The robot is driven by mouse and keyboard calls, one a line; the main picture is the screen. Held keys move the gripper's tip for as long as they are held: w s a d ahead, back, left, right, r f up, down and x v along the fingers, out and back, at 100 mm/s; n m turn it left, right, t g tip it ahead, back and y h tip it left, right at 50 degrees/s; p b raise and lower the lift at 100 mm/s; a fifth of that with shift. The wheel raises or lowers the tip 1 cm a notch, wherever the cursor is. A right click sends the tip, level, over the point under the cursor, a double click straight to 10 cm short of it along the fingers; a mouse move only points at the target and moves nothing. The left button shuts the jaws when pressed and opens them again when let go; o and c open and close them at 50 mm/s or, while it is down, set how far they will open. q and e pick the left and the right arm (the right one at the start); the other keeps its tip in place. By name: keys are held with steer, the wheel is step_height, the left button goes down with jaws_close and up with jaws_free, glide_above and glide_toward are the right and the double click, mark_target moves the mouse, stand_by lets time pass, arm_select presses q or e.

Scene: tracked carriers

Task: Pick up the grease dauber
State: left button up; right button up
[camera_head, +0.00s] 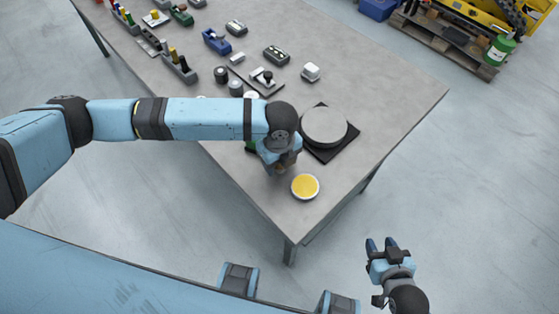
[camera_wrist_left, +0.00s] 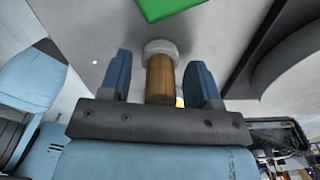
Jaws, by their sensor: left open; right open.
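The grease dauber, seen as a wooden handle (camera_wrist_left: 160,78) with a pale round end, stands between the two blue fingers of my left gripper (camera_wrist_left: 162,68) in the left wrist view. Gaps show on both sides of the handle, so the fingers are open around it and apart from it. In the head view my left gripper (camera_head: 280,168) is over the table's near corner and largely hides the dauber. My right gripper (camera_head: 381,244) is open and empty, off the table at the lower right.
A white-rimmed tin of yellow grease (camera_head: 305,186) sits close beside my left gripper. A round grey disc (camera_head: 323,126) lies on a black mat behind it. A green item (camera_wrist_left: 172,6) lies near too. Several tools stand farther back on the grey table (camera_head: 395,95).

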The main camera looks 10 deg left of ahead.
arm_select(q)
steer(key=c, duration=1)
step_height(320, 180, up, 20)
steer(key=shift+r, duration=0.1)
steer(key=shift+o, duration=0.8)
steer(key=shift+c, duration=0.4)
